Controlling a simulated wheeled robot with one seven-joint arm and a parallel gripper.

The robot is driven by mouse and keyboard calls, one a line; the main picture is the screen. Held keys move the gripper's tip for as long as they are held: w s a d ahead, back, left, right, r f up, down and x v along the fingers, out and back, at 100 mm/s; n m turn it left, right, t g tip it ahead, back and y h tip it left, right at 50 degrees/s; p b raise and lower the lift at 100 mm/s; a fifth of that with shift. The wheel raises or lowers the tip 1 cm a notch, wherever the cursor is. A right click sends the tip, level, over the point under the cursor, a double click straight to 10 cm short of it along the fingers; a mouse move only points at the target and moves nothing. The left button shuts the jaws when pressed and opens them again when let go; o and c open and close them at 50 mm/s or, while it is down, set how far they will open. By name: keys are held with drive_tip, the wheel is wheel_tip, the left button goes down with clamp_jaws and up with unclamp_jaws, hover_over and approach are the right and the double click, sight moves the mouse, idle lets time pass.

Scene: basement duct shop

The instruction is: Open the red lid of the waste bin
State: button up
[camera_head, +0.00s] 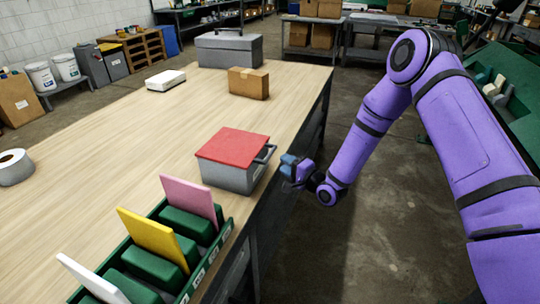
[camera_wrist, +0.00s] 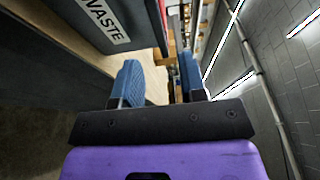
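The waste bin (camera_head: 226,177) is a grey box on the wooden workbench, near its right edge. Its red lid (camera_head: 233,147) lies flat on top, closed. A dark bar handle (camera_head: 266,153) juts from the lid's right side. In the wrist view part of the bin (camera_wrist: 75,22) shows at top left with a white WASTE label (camera_wrist: 103,19). My gripper (camera_head: 288,166) is just right of the bin and its handle, beside the bench edge. In the wrist view my gripper's blue fingers (camera_wrist: 160,78) stand apart with nothing between them.
A green rack (camera_head: 205,265) with pink, yellow and white upright panels stands in front of the bin. A cardboard box (camera_head: 248,83), a grey case (camera_head: 229,50) and a white device (camera_head: 165,80) are farther back on the workbench (camera_head: 120,130). A tape roll (camera_head: 15,167) is at left.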

sight(271, 155)
drive_tip(key=x, duration=0.7)
drive_tip(key=shift+w+a, duration=0.25)
drive_tip(key=shift+w, duration=0.05)
clamp_jaws()
